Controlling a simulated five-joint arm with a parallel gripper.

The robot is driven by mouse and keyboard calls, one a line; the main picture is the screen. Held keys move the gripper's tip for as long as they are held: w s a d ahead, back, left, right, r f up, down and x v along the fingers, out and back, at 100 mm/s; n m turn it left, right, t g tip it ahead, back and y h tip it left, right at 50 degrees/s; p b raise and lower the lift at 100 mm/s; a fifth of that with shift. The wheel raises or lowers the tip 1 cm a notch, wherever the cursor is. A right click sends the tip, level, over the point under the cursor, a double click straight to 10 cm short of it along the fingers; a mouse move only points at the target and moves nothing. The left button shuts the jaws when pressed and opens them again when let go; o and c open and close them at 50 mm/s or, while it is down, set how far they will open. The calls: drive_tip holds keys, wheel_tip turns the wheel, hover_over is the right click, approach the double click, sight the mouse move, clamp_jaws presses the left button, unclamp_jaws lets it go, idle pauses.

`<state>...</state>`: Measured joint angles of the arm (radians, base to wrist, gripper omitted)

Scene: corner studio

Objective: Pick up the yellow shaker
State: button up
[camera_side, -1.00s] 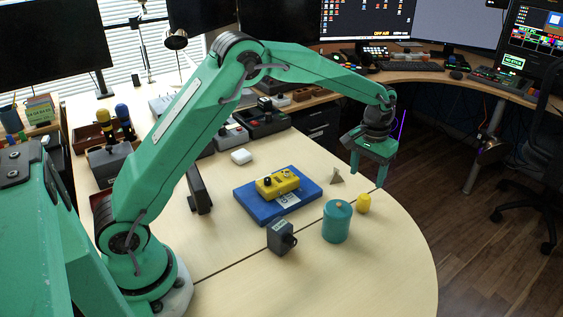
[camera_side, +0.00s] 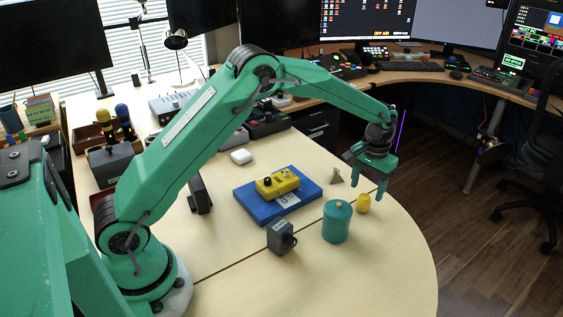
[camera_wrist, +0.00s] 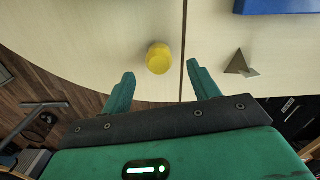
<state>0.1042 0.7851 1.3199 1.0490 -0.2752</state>
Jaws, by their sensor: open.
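The yellow shaker (camera_side: 363,203) is a small rounded yellow piece standing on the pale wooden table, just right of a teal canister. My gripper (camera_side: 366,185) is open and empty, just above and behind the shaker in the side view, with its fingers pointing down. In the wrist view the shaker (camera_wrist: 159,58) lies ahead of the opening between the two fingertips of my gripper (camera_wrist: 160,82), apart from both.
The teal canister (camera_side: 337,221) stands close left of the shaker. A small grey pyramid (camera_side: 336,176), a blue pad (camera_side: 245,201) bearing a yellow box (camera_side: 277,183), and a dark grey block (camera_side: 281,237) are nearby. The table's curved edge (camera_side: 428,247) lies to the right.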

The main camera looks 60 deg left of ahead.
sight(365, 196)
drive_tip(key=shift+s+f, duration=0.15)
drive_tip(key=shift+f, duration=2.4)
drive_tip(key=shift+c, duration=0.2)
drive_tip(key=c, duration=1)
